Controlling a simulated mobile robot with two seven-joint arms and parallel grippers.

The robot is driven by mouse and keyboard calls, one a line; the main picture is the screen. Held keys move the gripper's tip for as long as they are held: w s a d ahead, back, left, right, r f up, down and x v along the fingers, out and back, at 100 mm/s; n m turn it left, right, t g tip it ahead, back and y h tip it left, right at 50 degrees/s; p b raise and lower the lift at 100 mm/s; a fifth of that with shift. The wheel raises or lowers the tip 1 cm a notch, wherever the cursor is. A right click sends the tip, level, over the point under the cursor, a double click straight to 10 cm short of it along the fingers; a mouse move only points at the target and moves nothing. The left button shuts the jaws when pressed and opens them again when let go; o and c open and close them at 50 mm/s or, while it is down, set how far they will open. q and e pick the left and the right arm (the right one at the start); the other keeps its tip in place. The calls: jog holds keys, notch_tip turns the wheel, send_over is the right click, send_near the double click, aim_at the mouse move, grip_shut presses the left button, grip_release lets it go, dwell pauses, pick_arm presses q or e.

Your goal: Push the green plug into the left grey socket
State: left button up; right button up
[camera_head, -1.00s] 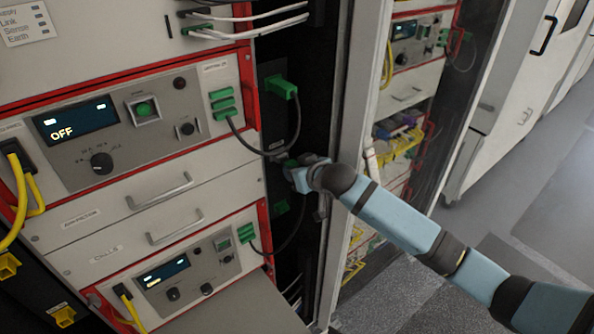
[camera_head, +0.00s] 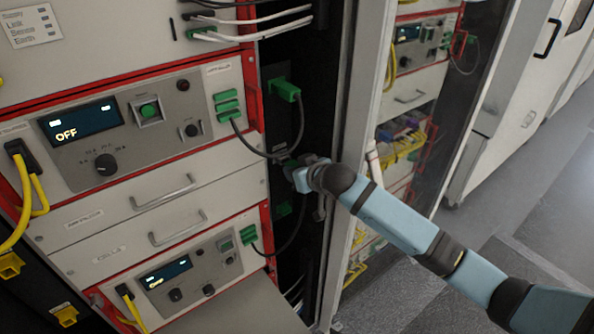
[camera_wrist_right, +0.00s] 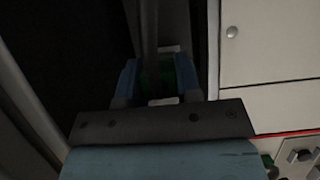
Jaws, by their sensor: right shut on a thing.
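My right gripper (camera_head: 291,166) is at the dark strip at the right of the rack, shut on a green plug. Only a small green edge of the plug shows in the head view. In the right wrist view, the green plug (camera_wrist_right: 169,74) sits between the two blue fingers (camera_wrist_right: 160,80), dark and partly covered by a dark upright bar or cable. I cannot make out the left grey socket, or whether the plug touches a socket. My left gripper is not in view.
Another green plug (camera_head: 285,90) with a dark cable sits above my gripper. A green part (camera_head: 283,210) is below it. Dark cables (camera_head: 300,228) hang close by. The open cabinet's pale edge post (camera_head: 352,150) stands just right of my gripper.

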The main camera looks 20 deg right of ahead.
dwell(0.4)
jog(key=shift+p, duration=0.4)
jog(key=shift+w+a, duration=0.25)
jog(key=shift+w, duration=0.45)
dwell(0.4)
jog(key=o, duration=0.8)
jog(key=b+v, duration=0.2)
jog(key=v, duration=1.1)
jog(key=s+a+f+m+g+h, duration=0.1)
jog(key=s+a+f, duration=0.1)
jog(key=s+f, duration=2.5)
notch_tip(320, 180, down, 3)
